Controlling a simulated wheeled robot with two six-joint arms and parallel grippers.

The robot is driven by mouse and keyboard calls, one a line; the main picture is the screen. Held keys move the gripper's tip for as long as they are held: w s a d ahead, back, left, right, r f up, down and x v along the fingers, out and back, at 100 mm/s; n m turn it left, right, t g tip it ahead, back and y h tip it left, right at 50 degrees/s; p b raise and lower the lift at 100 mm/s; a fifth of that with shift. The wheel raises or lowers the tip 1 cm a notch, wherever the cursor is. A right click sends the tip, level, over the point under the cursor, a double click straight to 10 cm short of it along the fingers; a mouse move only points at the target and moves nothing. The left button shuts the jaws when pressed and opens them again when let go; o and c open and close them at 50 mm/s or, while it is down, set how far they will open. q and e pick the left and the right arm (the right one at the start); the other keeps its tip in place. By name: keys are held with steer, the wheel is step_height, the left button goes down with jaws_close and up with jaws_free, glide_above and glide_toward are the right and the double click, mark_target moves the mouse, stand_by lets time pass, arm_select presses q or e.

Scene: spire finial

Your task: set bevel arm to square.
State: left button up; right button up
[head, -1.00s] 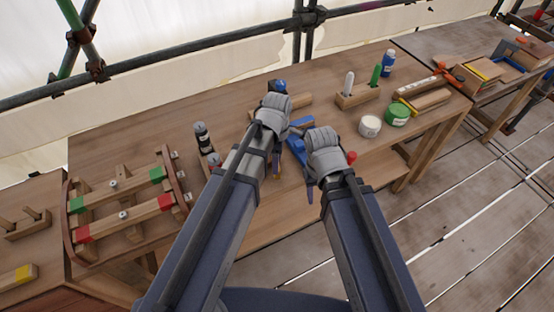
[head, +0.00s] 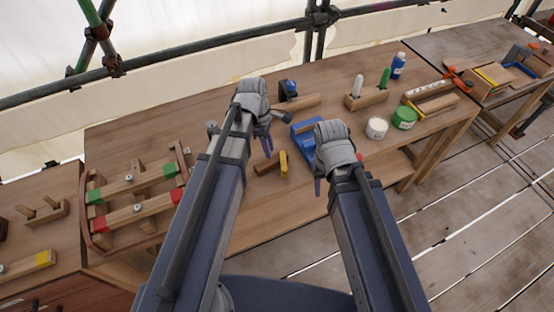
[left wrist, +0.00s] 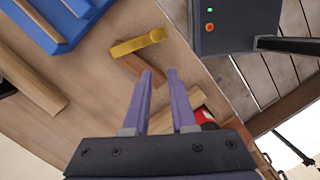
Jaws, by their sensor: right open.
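The bevel lies on the workbench (head: 235,218), with a brown wooden stock (head: 266,165) and a short yellow arm (head: 283,162). In the left wrist view its yellow arm (left wrist: 138,42) lies across the far end of the stock (left wrist: 137,68), apart from my fingertips. The exact angle between them is hard to tell. My left gripper (left wrist: 160,72) is open, with nothing between its fingers; in the head view it hangs above and behind the bevel. My right gripper (head: 319,186) is open at the bench's front, right of the bevel, partly hidden by its own wrist.
A blue fixture (head: 304,132) stands just behind and right of the bevel. A wooden frame with green and red blocks (head: 140,209) is at left. A white jar (head: 377,128) and green jar (head: 404,117) stand at right. Bare bench lies before the bevel.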

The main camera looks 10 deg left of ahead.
mark_target(284, 162)
arm_select(q)
steer(key=a+h, duration=0.1)
steer(key=a, duration=0.2)
steer(key=a+r+h, duration=0.1)
steer(key=a, duration=0.2)
steer(key=shift+r, duration=0.2)
jaws_close()
steer(key=b+x, duration=1)
steer(key=shift+w+d+f, duration=0.1)
steer(key=shift+d+f, duration=0.1)
steer(key=shift+f, duration=0.15)
steer(key=shift+d+r+p, duration=0.2)
steer(key=shift+d, duration=0.4)
steer(key=shift+d+r+p, duration=0.2)
steer(key=shift+d, duration=1.15)
steer(key=shift+d, duration=0.1)
